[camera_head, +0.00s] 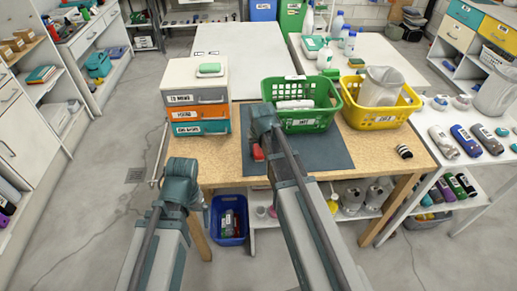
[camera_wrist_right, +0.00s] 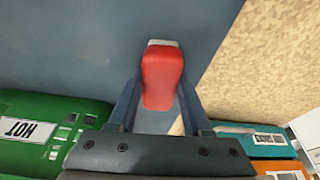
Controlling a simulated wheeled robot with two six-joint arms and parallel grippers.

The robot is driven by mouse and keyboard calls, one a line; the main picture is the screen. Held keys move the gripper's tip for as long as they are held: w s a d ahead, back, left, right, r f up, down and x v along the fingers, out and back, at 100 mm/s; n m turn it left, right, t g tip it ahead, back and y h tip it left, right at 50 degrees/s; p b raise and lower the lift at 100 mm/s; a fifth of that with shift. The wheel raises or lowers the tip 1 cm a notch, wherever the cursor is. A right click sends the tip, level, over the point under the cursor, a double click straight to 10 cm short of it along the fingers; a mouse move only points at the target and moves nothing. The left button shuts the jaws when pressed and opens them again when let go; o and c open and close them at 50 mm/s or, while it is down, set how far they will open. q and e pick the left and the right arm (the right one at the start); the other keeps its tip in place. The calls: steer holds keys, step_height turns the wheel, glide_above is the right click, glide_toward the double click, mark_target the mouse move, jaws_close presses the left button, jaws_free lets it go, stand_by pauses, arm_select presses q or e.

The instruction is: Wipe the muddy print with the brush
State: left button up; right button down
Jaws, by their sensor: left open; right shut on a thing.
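The brush shows as a red block (camera_wrist_right: 163,80) with a pale end in the right wrist view, between the two fingers of my right gripper (camera_wrist_right: 160,95). My right gripper is shut on it. In the head view the red brush (camera_head: 258,153) shows just left of my right wrist, over the left part of the dark blue-grey mat (camera_head: 325,157). I cannot tell whether it touches the mat. No muddy print is visible on the bare mat; my right arm hides part of it. My left gripper (camera_head: 180,178) is open and empty, in front of the table's left front edge.
A green basket (camera_head: 300,124) and a yellow basket (camera_head: 380,122) stand along the back of the wooden table (camera_head: 222,171). A drawer unit (camera_head: 196,97) with a green-topped item stands at the back left. A small striped dark object (camera_head: 404,151) lies at the right.

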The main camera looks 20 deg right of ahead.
steer(key=shift+s+d, duration=0.25)
steer(key=shift+d, duration=0.7)
steer(key=shift+s+d, duration=0.2)
steer(key=shift+d, duration=0.7)
steer(key=shift+d, duration=0.15)
steer(key=shift+s+d+f, duration=0.1)
steer(key=shift+s+d, duration=0.15)
steer(key=shift+d, duration=0.55)
steer(key=shift+s+d, duration=0.2)
steer(key=shift+d, duration=0.6)
steer(key=shift+s+d, duration=0.15)
steer(key=shift+d, duration=0.75)
steer(key=shift+s+d, duration=0.15)
steer(key=shift+d, duration=0.7)
step_height(320, 180, up, 6)
steer(key=p, duration=0.6)
steer(key=shift+a, duration=0.1)
